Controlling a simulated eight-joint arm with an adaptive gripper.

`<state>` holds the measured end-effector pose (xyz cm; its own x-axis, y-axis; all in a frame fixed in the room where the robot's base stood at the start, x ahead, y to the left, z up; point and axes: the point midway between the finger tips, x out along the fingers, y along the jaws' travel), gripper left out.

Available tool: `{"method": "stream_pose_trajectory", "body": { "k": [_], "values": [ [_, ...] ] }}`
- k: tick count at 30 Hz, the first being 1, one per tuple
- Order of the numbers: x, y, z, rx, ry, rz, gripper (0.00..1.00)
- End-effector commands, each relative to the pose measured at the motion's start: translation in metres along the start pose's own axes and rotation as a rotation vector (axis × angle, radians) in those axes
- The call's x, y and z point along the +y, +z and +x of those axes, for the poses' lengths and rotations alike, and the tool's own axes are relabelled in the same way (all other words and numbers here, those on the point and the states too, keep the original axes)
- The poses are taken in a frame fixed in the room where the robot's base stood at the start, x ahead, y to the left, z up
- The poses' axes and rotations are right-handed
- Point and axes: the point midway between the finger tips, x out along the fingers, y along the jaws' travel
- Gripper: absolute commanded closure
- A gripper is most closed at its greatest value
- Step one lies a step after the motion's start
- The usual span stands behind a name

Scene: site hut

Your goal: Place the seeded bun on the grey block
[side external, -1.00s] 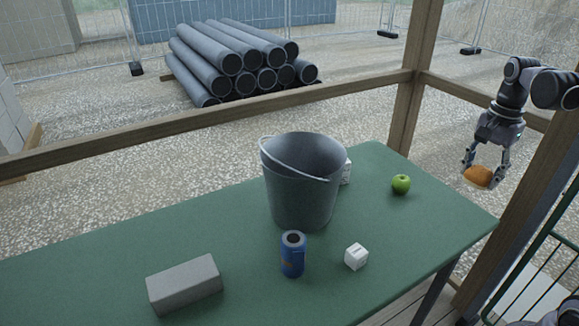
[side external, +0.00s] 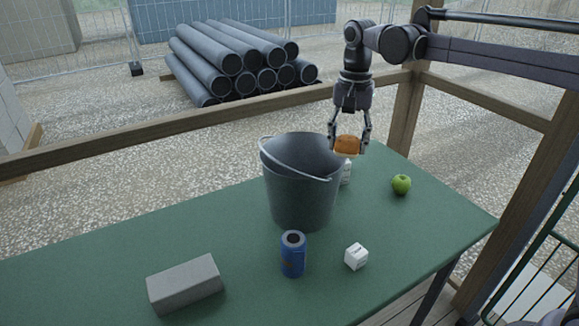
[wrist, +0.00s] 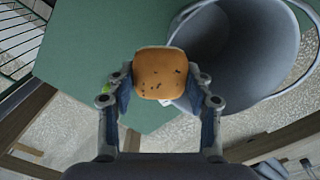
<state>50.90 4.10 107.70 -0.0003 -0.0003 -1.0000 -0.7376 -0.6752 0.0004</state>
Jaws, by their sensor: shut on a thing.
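The seeded bun (side external: 347,145) is orange-brown and is held between the fingers of my gripper (side external: 348,148), in the air near the bucket's right rim. In the wrist view the bun (wrist: 160,74) shows dark seeds on its face, with my gripper (wrist: 160,92) shut on its two sides. The grey block (side external: 184,285) lies on the green table at the front left, with a bare flat top. It is well to the left of and below my gripper in the side view. The block does not show in the wrist view.
A grey metal bucket (side external: 302,198) stands mid-table between my gripper and the block. A green apple (side external: 401,184) is at the right. A white object (side external: 346,172) is partly hidden behind the bucket.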

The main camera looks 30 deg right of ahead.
Motion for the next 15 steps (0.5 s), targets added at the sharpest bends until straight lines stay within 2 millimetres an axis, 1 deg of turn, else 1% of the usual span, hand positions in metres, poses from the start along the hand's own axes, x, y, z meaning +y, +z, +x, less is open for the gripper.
{"method": "stream_pose_trajectory", "body": {
  "k": [1, 3, 5, 6, 9, 12, 15],
  "values": [
    [-0.024, 0.015, 0.001, 0.0, 0.0, -0.053, 0.8],
    [-0.051, 0.033, 0.003, 0.0, 0.0, -0.115, 0.8],
    [-0.073, 0.05, 0.005, 0.0, 0.0, -0.166, 0.8],
    [-0.086, 0.062, 0.006, 0.0, 0.0, -0.199, 0.8],
    [-0.116, 0.091, 0.01, 0.0, 0.0, -0.274, 0.8],
    [-0.137, 0.116, 0.014, 0.0, 0.001, -0.331, 0.8],
    [-0.153, 0.137, 0.017, 0.0, 0.0, -0.378, 0.8]
  ]
}}
